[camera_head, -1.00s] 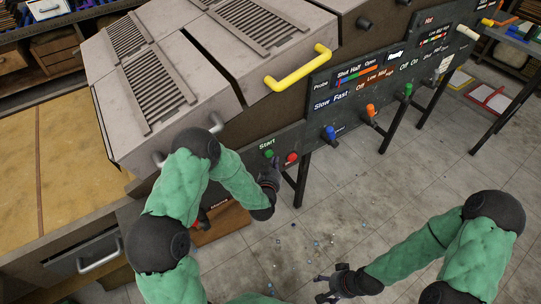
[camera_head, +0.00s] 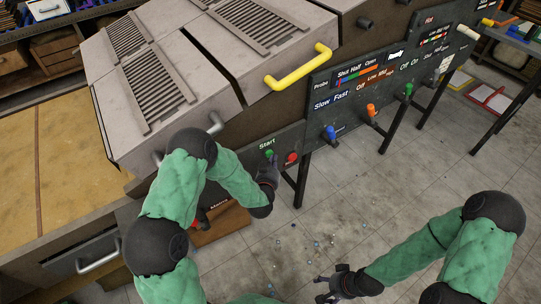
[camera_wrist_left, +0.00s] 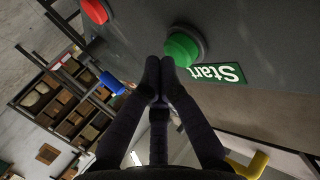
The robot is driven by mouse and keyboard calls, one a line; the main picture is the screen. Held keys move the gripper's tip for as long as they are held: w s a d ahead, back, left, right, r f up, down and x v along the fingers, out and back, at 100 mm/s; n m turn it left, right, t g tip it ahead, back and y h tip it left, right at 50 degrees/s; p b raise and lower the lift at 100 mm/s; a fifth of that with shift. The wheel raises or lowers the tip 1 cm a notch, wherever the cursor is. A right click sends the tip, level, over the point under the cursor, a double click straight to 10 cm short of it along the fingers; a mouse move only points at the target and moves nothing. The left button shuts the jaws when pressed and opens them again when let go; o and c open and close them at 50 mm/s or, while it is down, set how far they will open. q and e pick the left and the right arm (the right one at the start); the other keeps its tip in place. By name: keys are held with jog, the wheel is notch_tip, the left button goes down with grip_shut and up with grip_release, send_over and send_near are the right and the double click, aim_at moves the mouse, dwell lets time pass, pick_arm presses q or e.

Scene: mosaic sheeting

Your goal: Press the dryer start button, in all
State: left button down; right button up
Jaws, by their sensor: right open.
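The green start button (camera_head: 269,154) sits under the "Start" label on the dark panel (camera_head: 318,116). My left gripper (camera_head: 269,168) is shut and empty, its fingertips just below the button. In the left wrist view, the two fingertips (camera_wrist_left: 160,64) are pressed together right beside the green button (camera_wrist_left: 181,48), at its lower left edge. I cannot tell whether they touch it. The button looks raised. My right gripper (camera_head: 322,287) is open and empty, low over the floor.
A red button (camera_head: 292,158) is just right of the green one. A blue knob (camera_head: 330,132), an orange knob (camera_head: 371,109) and a green knob (camera_head: 408,90) stick out further right. A yellow handle (camera_head: 298,69) is above. Small bits lie on the floor.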

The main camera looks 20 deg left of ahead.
pick_arm(q)
jog(key=shift+w+a, duration=0.25)
jog(key=shift+a, duration=0.1)
dwell(0.5)
dwell(0.3)
jog(key=shift+s+d, duration=0.55)
jog(key=shift+d, duration=0.15)
jog(key=s+d, duration=0.1)
jog(key=d, duration=0.1)
jog(key=s+d, duration=0.2)
dwell(0.5)
dwell(0.7)
